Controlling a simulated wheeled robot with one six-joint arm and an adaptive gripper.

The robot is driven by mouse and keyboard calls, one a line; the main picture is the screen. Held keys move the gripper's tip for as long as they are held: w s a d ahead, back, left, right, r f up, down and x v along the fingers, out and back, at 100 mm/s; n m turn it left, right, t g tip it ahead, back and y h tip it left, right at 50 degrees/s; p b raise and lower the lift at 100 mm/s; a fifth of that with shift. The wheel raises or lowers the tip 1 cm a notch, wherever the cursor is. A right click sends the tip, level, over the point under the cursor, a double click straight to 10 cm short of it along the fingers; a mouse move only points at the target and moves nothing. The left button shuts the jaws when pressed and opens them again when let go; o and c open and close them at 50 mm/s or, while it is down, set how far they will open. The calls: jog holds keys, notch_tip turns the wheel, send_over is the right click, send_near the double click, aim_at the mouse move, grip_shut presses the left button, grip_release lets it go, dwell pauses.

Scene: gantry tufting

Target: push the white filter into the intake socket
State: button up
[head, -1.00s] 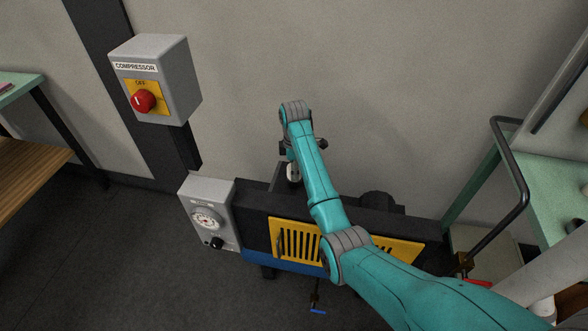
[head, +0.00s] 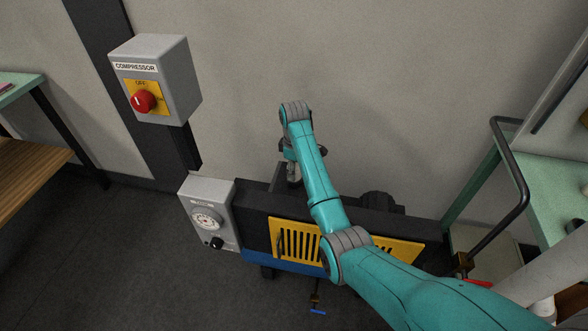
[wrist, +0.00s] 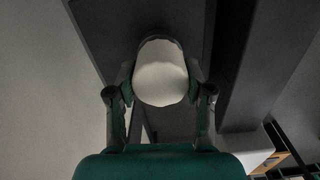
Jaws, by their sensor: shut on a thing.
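The white filter (wrist: 160,76) fills the space between the fingers in the wrist view. My gripper (wrist: 160,92) is shut on it, one finger on each side. A thin dark rim shows at the filter's far end, against a dark grey surface. I cannot tell whether the rim is the intake socket or how deep the filter sits. The intake socket cannot be made out there.
A grey gauge box (head: 207,205) stands left of the compressor, close to my gripper. A grey switch box (head: 155,75) marked COMPRESSOR, with a red knob reading OFF, hangs on the wall. A green cart (head: 545,185) with a dark handle stands at the right.

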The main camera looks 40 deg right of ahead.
jog(key=o, duration=1.4)
jog(key=shift+c, duration=0.2)
